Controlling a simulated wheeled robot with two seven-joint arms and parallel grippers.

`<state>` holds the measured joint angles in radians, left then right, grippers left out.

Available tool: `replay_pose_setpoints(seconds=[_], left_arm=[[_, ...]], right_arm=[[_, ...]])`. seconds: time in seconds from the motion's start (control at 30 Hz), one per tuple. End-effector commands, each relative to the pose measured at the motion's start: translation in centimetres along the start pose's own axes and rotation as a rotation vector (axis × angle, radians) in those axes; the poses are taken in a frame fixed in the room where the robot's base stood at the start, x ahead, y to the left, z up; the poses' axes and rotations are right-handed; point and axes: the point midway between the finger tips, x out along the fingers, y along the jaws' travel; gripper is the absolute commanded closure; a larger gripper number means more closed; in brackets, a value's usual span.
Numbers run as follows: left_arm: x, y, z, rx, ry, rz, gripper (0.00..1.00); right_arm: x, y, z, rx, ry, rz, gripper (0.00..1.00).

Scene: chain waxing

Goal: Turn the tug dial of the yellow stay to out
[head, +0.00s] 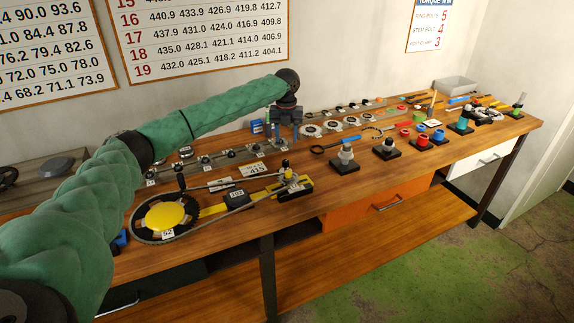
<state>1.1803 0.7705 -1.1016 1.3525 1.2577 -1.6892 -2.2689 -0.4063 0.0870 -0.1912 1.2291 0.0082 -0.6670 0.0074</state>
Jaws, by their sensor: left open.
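The yellow stay (212,211) lies along the front left of the bench. A large chainring with a yellow centre (166,215) is at its left end, and a chain loops around it. At the stay's right end is a dark fitting (297,189) with a small upright black-and-yellow part (286,168). I cannot tell for sure which part is the tug dial, nor read its setting. My left gripper (285,137) is open and empty, pointing down above the bench, behind and apart from the stay's right end. My right gripper is not in view.
A black block marked 102 (238,198) sits on the stay. A rail with clamps (215,160) runs behind. Black-based posts (344,165) and round discs (331,127) stand to the right. The wall is behind the bench.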

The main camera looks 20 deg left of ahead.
Motion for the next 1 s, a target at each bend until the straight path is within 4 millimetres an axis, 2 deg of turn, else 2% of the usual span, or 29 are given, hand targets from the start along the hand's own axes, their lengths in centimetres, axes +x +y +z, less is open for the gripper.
replay_pose_setpoints(seconds=[0.03, 0.1, 0.2, 0.3, 0.47, 0.8, 1.0], left_arm=[[1.4, 0.0, 0.0, -0.001, 0.0, 0.0, 0.55], [1.9, 0.0, 0.0, -0.001, 0.0, 0.0, 0.55], [2.3, 0.0, 0.0, -0.001, 0.0, 0.0, 0.55], [2.5, 0.0, 0.0, -0.001, 0.0, 0.0, 0.55], [3.4, 0.1, 0.0, -0.001, 0.002, 0.002, 0.55], [7.8, 0.1, 0.0, -0.002, 0.002, 0.001, 0.55], [9.6, 0.1, 0.0, -0.002, 0.001, 0.001, 0.55]], right_arm=[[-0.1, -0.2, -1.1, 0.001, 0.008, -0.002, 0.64], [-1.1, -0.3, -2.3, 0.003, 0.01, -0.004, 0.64], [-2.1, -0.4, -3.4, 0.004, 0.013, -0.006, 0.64], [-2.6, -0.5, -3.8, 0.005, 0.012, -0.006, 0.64], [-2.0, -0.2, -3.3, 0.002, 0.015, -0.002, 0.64], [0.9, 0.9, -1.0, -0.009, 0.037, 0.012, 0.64], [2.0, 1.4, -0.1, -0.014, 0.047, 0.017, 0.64]])
